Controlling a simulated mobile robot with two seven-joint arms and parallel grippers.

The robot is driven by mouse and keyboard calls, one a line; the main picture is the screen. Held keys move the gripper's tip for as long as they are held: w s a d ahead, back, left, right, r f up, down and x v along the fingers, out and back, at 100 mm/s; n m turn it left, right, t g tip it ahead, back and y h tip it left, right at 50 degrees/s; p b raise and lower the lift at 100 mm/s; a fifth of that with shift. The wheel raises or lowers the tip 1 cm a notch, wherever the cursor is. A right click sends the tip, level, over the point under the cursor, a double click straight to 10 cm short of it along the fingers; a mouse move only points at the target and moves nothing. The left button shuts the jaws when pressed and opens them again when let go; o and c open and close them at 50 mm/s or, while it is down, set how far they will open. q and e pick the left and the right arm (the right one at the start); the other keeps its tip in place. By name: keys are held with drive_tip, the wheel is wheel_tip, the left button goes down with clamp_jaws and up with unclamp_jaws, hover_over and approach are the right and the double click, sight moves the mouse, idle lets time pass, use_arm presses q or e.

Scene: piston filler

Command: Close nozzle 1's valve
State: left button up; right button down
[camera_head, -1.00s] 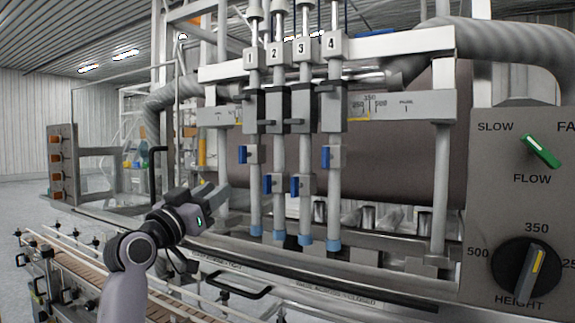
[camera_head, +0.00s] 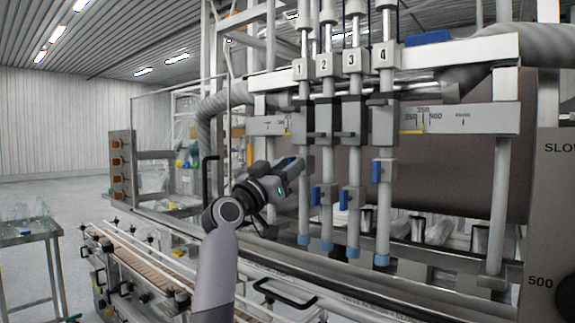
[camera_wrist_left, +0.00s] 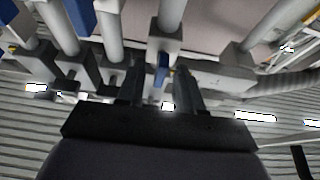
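Nozzle 1 (camera_head: 304,215) is the leftmost of the upright tubes, under the plate marked 1 (camera_head: 300,69). Its blue valve handle (camera_head: 286,161) is partly hidden by my left gripper (camera_head: 291,174) in the head view. In the left wrist view the blue handle (camera_wrist_left: 163,68) stands between the two dark fingers of my left gripper (camera_wrist_left: 161,88). The fingers are apart, with a visible gap on each side of the handle. The grey valve block (camera_wrist_left: 165,42) lies just beyond the fingertips. My right gripper is not in view.
Nozzles 2, 3 and 4 stand close on the right, with blue handles (camera_head: 316,196), (camera_head: 344,200) and (camera_head: 376,172). A conveyor (camera_head: 150,270) with rails runs below. A black bar handle (camera_head: 209,175) stands left of my gripper. A side table (camera_head: 40,231) stands at far left.

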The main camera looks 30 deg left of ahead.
use_arm(q)
drive_tip(key=shift+c, duration=0.3)
clamp_jaws()
